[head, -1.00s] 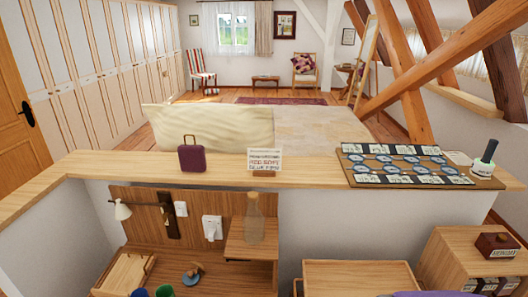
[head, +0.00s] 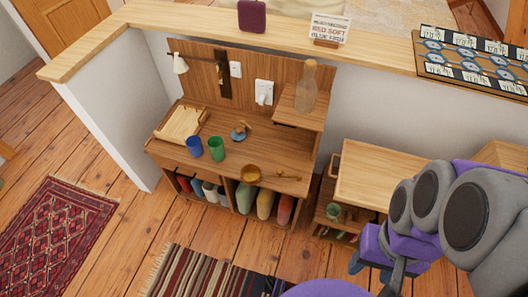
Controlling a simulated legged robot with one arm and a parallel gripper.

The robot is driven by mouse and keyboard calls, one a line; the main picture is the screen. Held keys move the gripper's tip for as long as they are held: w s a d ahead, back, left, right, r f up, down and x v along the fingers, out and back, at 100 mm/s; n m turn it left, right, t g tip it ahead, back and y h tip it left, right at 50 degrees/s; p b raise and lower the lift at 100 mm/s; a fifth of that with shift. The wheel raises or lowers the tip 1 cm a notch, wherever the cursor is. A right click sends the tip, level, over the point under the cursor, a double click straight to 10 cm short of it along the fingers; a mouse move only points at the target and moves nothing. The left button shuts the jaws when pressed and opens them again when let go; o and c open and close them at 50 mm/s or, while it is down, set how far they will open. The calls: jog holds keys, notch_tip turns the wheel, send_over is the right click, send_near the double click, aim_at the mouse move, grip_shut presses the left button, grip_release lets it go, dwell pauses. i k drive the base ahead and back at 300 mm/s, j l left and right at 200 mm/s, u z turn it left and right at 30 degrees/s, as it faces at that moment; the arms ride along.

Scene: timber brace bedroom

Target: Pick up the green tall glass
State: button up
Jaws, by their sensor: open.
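The green tall glass (head: 216,149) stands upright on the wooden desk (head: 250,150), near its front left part. A blue glass (head: 194,146) stands close beside it on the left. My gripper (head: 374,268) is at the lower right, in front of the small side cabinet and well away from the glass. Its jaws look open, with nothing seen between them; my arm hides part of it.
A glass bottle (head: 307,88) stands on the raised shelf. Rugs (head: 60,225) lie on the open floor.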

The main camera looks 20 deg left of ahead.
aim_at(216, 143)
jog(key=u, duration=1.45)
jog(key=i+j, duration=0.5)
jog(key=j, duration=0.15)
jog(key=i+j+z, duration=0.15)
jog(key=z, duration=0.2)
jog(key=i+j+z, duration=0.1)
jog(key=j+z, duration=0.25)
jog(key=i+j+z, duration=0.1)
jog(key=z, duration=0.3)
jog(key=j+z, duration=0.15)
jog(key=z, duration=0.65)
